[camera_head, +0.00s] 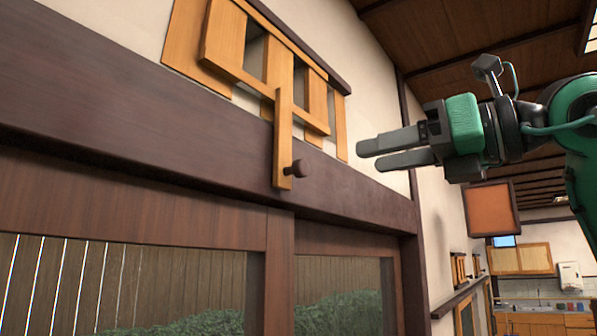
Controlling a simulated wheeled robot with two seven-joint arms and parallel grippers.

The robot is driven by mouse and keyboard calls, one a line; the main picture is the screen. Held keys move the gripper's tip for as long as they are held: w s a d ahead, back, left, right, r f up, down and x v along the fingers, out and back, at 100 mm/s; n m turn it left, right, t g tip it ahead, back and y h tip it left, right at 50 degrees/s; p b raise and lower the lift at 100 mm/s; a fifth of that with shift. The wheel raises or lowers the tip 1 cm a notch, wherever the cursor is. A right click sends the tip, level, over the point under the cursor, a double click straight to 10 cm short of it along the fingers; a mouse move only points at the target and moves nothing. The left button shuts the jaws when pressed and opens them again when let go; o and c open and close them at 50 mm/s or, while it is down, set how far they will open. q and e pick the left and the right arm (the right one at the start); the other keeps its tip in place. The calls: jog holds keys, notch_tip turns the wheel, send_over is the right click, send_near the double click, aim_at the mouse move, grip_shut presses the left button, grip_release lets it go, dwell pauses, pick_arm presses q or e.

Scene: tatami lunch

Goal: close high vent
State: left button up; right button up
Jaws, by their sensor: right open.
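The high vent (252,51) is a wooden slatted panel on the wall above the dark beam. Dark gaps show between its slats, so it stands at least partly open. A vertical wooden handle bar (284,135) hangs down from it, with a dark round knob (295,169) near its lower end. My right gripper (359,156) comes in from the right. Its two grey fingers point left toward the knob. They are a little apart, with nothing between them, and appear clear of the bar and knob. My left gripper is not in view.
A dark wooden beam (120,115) runs under the vent, above sliding glass doors (170,285). A dark post (412,285) stands at their right. An orange framed panel (491,209) hangs below my right arm. A kitchen counter (545,318) is far behind. Open air surrounds the gripper.

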aim_at(305, 168)
jog(key=shift+t, duration=0.3)
jog(key=p+x, duration=0.2)
jog(key=x, duration=0.1)
jog(key=p+x, duration=0.2)
jog(key=x, duration=0.2)
jog(key=p+x, duration=0.2)
jog(key=x, duration=0.2)
jog(key=shift+a+r, duration=0.2)
jog(key=shift+r, duration=0.05)
jog(key=shift+w+a+f+p, duration=0.2)
jog(key=shift+w+a+p, duration=0.3)
jog(key=shift+a, duration=0.15)
